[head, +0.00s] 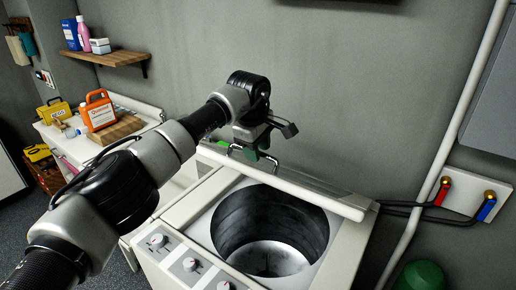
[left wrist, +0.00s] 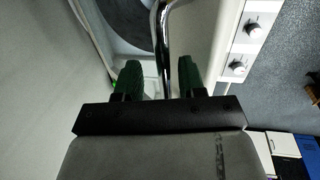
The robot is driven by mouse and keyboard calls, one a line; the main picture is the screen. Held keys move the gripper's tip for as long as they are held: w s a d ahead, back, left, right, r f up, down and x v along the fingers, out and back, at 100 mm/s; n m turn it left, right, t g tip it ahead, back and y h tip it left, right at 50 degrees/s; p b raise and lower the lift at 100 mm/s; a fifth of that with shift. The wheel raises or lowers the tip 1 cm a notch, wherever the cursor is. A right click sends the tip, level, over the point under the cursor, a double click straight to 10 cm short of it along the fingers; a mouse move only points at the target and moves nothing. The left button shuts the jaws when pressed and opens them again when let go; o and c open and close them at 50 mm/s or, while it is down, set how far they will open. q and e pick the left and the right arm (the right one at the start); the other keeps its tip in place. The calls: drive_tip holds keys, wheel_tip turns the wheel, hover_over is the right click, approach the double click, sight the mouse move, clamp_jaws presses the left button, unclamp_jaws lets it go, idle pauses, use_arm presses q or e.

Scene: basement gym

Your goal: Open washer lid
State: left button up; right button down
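The white top-loading washer (head: 335,255) stands against the wall with its round metal drum (head: 270,225) open to view. Its lid (head: 290,186) is raised at the back and shows nearly edge-on as a pale strip. A chrome handle (head: 238,151) shows at the left end of the lid. My left gripper (head: 257,152) is at this handle, above the back left of the drum. In the left wrist view, the chrome handle (left wrist: 162,45) runs between its two green fingers (left wrist: 160,78), with gaps visible on both sides. My right gripper is in neither view.
A counter (head: 75,148) at left holds an orange container (head: 98,110) and a yellow box (head: 53,112). A wooden shelf (head: 105,57) is above. A pipe (head: 440,150) and hoses (head: 405,206) run at right.

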use_arm(q)
drive_tip(key=shift+r, duration=0.25)
wheel_tip(320, 180, up, 10)
drive_tip(key=s+a+b, duration=0.1)
drive_tip(key=b, duration=0.2)
drive_tip(key=shift+s, duration=0.25)
